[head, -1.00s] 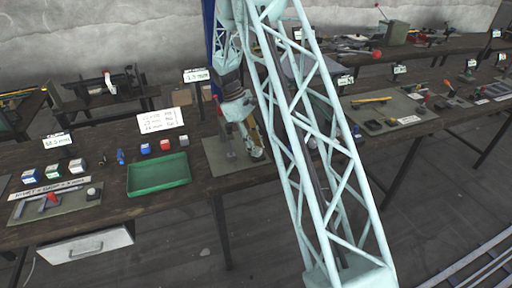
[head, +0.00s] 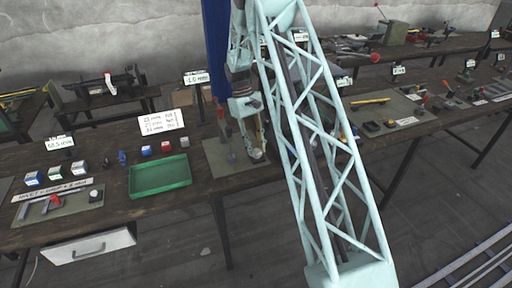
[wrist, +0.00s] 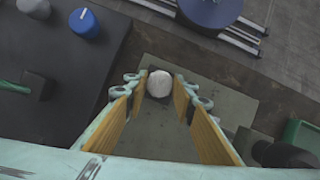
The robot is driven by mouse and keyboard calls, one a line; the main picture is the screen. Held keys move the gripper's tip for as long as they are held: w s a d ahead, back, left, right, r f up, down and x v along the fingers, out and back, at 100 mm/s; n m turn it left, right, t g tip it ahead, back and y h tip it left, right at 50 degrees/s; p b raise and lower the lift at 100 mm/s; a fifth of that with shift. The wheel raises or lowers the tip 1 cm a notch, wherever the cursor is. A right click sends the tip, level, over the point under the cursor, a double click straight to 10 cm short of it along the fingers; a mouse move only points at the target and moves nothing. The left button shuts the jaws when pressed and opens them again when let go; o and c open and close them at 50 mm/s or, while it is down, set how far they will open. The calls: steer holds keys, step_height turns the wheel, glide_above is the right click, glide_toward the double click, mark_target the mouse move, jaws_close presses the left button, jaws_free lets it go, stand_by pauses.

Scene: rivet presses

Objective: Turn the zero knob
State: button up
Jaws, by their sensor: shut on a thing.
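A round white knob (wrist: 160,84) shows in the wrist view between the tips of my gripper (wrist: 160,90). I take it to be the zero knob. The yellow-padded fingers stand on either side of it, shut on it. In the head view my gripper (head: 257,152) points down at a grey-green mat (head: 215,160) on the workbench, right of the green tray. The knob is hidden there by the fingers, and any marks on it are too small to read.
The green tray (head: 160,177) lies left of the mat, with small red, blue and white blocks behind it. A white card (head: 162,122) stands behind these. A blue-topped piece (wrist: 84,22) and a dark block (wrist: 36,86) show at left in the wrist view.

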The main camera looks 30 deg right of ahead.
steer(key=m+y, duration=0.1)
steer(key=m, duration=0.2)
steer(key=m+y+p, duration=0.1)
steer(key=m, duration=0.1)
steer(key=shift+d+m+t, duration=0.15)
steer(key=shift+m+t, duration=0.15)
steer(key=shift+m, duration=0.1)
steer(key=o, duration=0.8)
steer(key=shift+r, duration=0.1)
steer(key=v, duration=1.2)
steer(key=shift+d, duration=0.2)
stand_by(0.5)
